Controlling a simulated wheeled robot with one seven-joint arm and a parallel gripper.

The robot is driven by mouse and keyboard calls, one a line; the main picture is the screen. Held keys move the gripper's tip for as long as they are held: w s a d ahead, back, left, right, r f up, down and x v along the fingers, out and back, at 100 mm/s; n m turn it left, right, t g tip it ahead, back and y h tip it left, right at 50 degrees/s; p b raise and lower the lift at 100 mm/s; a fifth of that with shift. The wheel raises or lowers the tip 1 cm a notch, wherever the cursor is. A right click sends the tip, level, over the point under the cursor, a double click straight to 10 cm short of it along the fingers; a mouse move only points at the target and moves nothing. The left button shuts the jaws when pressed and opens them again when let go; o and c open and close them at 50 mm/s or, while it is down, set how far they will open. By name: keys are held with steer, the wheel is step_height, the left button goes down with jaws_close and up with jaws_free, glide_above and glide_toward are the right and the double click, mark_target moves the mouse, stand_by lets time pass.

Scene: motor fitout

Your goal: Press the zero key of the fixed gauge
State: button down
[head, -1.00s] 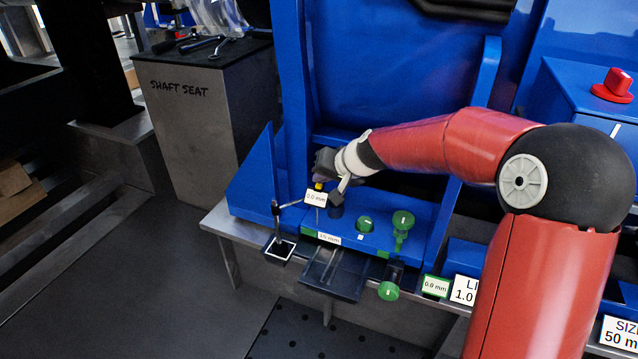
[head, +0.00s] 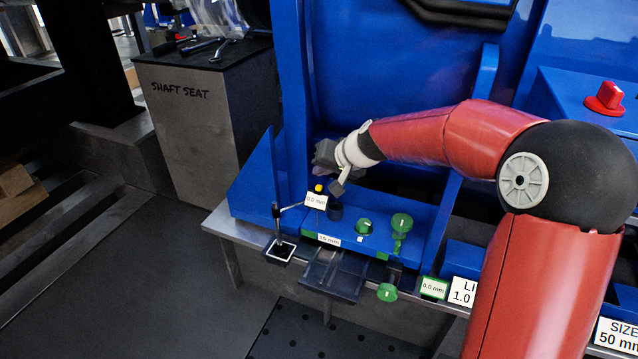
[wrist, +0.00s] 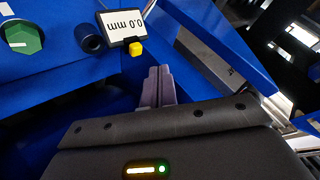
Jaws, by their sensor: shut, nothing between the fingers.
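The fixed gauge (head: 316,201) stands on the blue bench and its white face reads 0.0 mm. Its yellow key (head: 319,188) sits on top of the gauge. In the wrist view the gauge face (wrist: 124,24) appears upside down, with the yellow key (wrist: 136,49) on its near edge. My gripper (head: 325,153) is behind and above the key in the head view, apart from it. In the wrist view my gripper's fingertips (wrist: 159,72) are together and empty, a short way from the key, with a visible gap.
A dark round post (head: 336,211) stands right of the gauge. Green knobs (head: 364,226) sit further right on the blue block. A thin stand (head: 277,222) with an arm is at the left. A blue upright panel rises behind my gripper.

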step_height(320, 180, up, 4)
steer(key=shift+f+p, duration=0.25)
steer(key=shift+p, duration=0.6)
steer(key=s+d+r+h, duration=0.1)
steer(key=s+d, duration=0.4)
steer(key=s, duration=0.6)
steer(key=s+d+r+h+p, duration=0.1)
steer(key=s+d, duration=0.5)
steer(key=s, duration=0.6)
steer(key=s+d+r+h+p, duration=0.1)
steer(key=s+d+r+h, duration=0.2)
steer(key=s+d, duration=0.3)
steer(key=s+h, duration=0.1)
steer(key=s, duration=0.4)
steer(key=shift+s+d+g+h, duration=0.2)
steer(key=shift+g+h, duration=0.1)
steer(key=shift+g, duration=0.1)
